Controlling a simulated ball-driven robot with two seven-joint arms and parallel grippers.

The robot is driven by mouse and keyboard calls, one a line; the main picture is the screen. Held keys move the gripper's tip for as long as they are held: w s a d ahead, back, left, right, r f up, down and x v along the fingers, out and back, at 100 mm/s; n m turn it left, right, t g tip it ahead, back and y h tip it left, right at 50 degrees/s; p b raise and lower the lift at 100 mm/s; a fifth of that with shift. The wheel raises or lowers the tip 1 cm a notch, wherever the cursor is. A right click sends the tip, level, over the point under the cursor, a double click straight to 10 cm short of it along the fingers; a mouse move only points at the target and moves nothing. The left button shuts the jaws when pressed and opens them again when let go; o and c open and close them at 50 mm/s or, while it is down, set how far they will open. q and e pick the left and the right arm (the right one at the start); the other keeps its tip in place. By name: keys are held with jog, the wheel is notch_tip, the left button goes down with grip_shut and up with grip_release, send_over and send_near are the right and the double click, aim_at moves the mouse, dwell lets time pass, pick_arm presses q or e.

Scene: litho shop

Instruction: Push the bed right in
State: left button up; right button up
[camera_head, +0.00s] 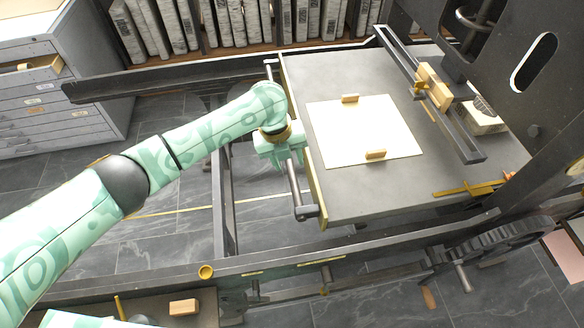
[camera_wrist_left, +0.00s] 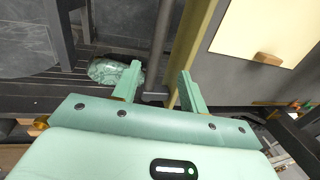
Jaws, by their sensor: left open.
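The bed (camera_head: 370,185) is a flat grey slab on dark rails, with a sheet of cream paper (camera_head: 362,131) on it. A dark bar handle (camera_head: 293,190) runs along the bed's left edge. My left gripper (camera_head: 284,150) is at this handle, its fingers partly hidden by the wrist. In the left wrist view the open fingers (camera_wrist_left: 158,88) stand on either side of the bar (camera_wrist_left: 160,50), with the bed's brass-coloured edge (camera_wrist_left: 196,50) close to the right finger. Contact cannot be told. My right gripper does not show.
A dark press frame (camera_head: 535,70) stands over the bed's right end. Two small wooden blocks, one of them (camera_head: 375,154), sit on the paper. A rail (camera_head: 170,78) runs behind, and a front rail (camera_head: 330,250) crosses below. Grey drawers (camera_head: 50,100) stand at left.

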pick_arm(q)
notch_tip(320, 180, up, 8)
jog(key=a+p, duration=0.1)
jog(key=p, duration=0.1)
jog(key=shift+s+a+p, duration=0.2)
jog(key=shift+a+p, duration=0.05)
jog(key=shift+p, duration=0.1)
